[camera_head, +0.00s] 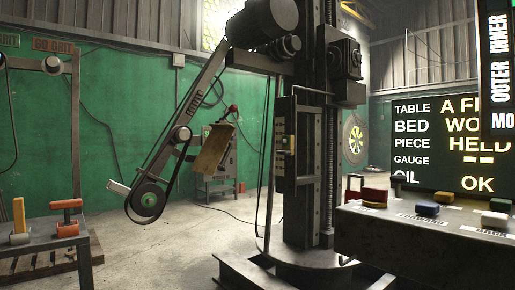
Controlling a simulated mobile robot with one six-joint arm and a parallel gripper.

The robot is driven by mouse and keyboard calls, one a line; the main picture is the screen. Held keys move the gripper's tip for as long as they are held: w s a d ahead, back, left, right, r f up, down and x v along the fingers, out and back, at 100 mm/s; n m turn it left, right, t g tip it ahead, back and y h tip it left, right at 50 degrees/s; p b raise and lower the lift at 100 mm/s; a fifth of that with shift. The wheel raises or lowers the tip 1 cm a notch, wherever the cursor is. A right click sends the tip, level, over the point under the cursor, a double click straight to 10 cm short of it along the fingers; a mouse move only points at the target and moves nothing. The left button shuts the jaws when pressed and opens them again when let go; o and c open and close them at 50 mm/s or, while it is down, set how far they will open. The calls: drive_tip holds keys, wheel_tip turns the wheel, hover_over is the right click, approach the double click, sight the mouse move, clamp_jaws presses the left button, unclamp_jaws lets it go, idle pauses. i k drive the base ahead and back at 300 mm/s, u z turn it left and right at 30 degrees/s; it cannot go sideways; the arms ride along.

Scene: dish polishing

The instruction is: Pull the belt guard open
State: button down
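A belt polishing head hangs from a dark upright column (330,120). A tan, tilted plate (213,148) sits just right of the belt arm. A dark box-like panel with a small pale handle (288,143) is on the column's left side and looks closed. I cannot tell for certain which of these parts is the belt guard. My gripper is not in view.
A control desk (420,245) with coloured buttons fills the lower right. A bench (40,243) with a yellow block and a red-orange tool stands at lower left. A lit sign board (450,140) is behind the desk. Concrete floor (170,255) is clear between bench and column base.

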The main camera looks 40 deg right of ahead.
sight(207, 162)
drive_tip(key=z, duration=0.05)
drive_tip(key=k, duration=0.55)
drive_tip(key=u, duration=0.3)
drive_tip(key=i, duration=0.65)
drive_tip(key=u, duration=0.4)
drive_tip(key=i, duration=1.15)
drive_tip(key=z, duration=0.25)
